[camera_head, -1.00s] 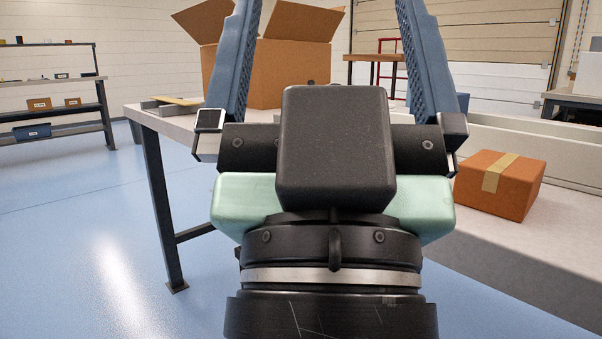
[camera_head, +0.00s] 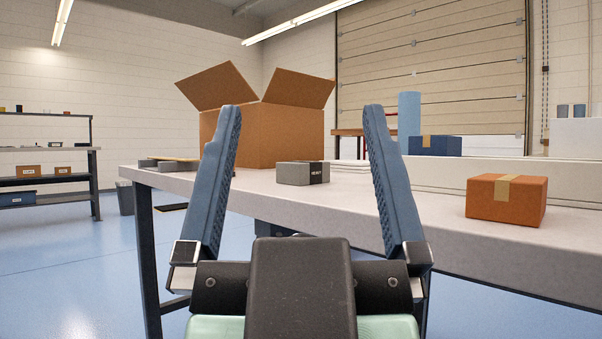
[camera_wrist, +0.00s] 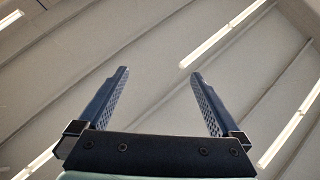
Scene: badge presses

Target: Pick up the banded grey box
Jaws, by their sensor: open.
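The banded grey box (camera_head: 302,173) is small and grey with a black band marked "HEAVY" near its right end. It sits on the pale workbench (camera_head: 420,215), in front of the large open carton. My gripper (camera_head: 300,108) is open and empty, its two blue fingers pointing up. In the head view the grey box shows in the gap between the fingers, but beyond them and not held. In the wrist view my gripper (camera_wrist: 158,72) is open against the ceiling, and the box does not show.
A large open carton (camera_head: 268,138) stands behind the grey box. An orange taped box (camera_head: 506,200) is on the bench at right, and a dark blue taped box (camera_head: 435,146) lies further back. Shelves (camera_head: 45,182) stand at the far left. The floor at left is mostly clear.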

